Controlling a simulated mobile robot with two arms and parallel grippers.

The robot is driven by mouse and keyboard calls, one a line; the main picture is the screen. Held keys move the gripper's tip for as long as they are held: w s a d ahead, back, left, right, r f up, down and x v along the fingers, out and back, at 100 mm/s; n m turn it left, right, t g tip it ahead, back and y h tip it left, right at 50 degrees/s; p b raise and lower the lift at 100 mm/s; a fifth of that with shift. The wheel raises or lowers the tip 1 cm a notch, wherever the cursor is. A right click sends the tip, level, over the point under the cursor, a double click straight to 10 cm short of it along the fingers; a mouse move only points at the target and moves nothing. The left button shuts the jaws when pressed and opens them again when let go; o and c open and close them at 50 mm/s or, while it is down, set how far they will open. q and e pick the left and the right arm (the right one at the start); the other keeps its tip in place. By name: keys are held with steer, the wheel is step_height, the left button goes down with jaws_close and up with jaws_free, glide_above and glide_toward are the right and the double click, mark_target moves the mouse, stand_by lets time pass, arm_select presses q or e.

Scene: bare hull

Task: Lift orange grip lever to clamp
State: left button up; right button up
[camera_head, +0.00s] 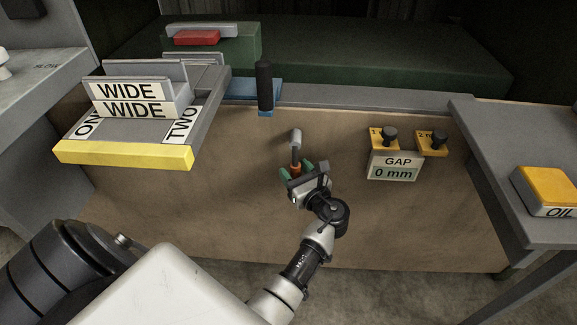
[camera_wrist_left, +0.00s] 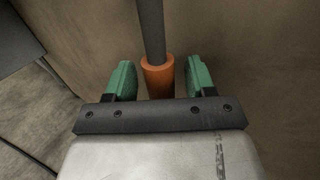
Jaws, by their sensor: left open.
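The lever has an orange grip (camera_head: 295,168) on a dark shaft (camera_head: 295,152) with a light grey end at the top, in front of the brown panel in the head view. In the left wrist view the orange grip (camera_wrist_left: 158,80) sits between the two green fingers, with visible space on both sides. My left gripper (camera_head: 297,171) is open around the grip. In the left wrist view its fingers (camera_wrist_left: 160,78) do not appear to touch it. My right gripper is not in view.
A sign (camera_head: 394,167) reads "GAP 0 mm" below two yellow blocks with black knobs. A yellow-edged tray (camera_head: 123,154) holds plates marked WIDE. A black upright handle (camera_head: 264,86) stands behind the lever. A yellow OIL box (camera_head: 549,187) is on the right bench.

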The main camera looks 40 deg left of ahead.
arm_select(q)
steer(key=shift+c, duration=0.3)
jaws_close()
